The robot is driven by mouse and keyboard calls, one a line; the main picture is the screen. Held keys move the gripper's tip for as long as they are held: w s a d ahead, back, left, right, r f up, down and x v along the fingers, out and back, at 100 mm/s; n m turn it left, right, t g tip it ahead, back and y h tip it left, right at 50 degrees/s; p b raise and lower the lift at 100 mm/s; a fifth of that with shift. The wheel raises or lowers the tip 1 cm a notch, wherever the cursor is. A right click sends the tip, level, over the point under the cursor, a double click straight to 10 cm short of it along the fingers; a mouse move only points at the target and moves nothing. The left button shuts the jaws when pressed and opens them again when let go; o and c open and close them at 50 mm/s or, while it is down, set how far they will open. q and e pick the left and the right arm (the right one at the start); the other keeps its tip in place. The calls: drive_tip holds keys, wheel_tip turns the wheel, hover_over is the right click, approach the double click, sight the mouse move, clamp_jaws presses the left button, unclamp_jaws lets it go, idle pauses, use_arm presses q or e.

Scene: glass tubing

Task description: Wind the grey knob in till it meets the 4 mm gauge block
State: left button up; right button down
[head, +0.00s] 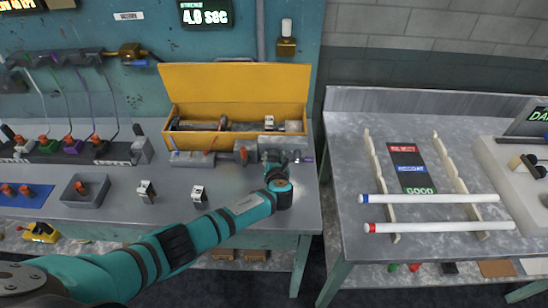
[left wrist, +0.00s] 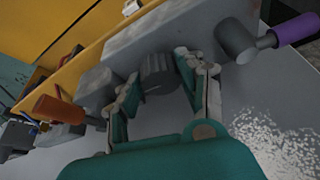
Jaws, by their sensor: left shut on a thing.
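The grey ribbed knob (left wrist: 157,72) sits between the two fingers of my left gripper (left wrist: 158,88) in the left wrist view. The fingers are shut on its sides, and it is at the face of a grey metal block (left wrist: 150,38). In the head view my left gripper (head: 275,160) is at the right front of the yellow box, and it hides the knob there. Two small pale blocks with dark markings, one (head: 146,191) and another (head: 198,193), stand on the bench; I cannot tell whether either is the 4 mm gauge block. My right gripper is not in view.
An orange handle (left wrist: 58,109) lies left of the fingers and a purple handle (left wrist: 297,30) right of them, both close. The open yellow box (head: 235,85) stands behind. A second table (head: 350,240) with two white tubes is at the right.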

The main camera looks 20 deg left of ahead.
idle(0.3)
use_arm(q)
drive_tip(key=o, duration=1.2)
drive_tip(key=v, duration=1.2)
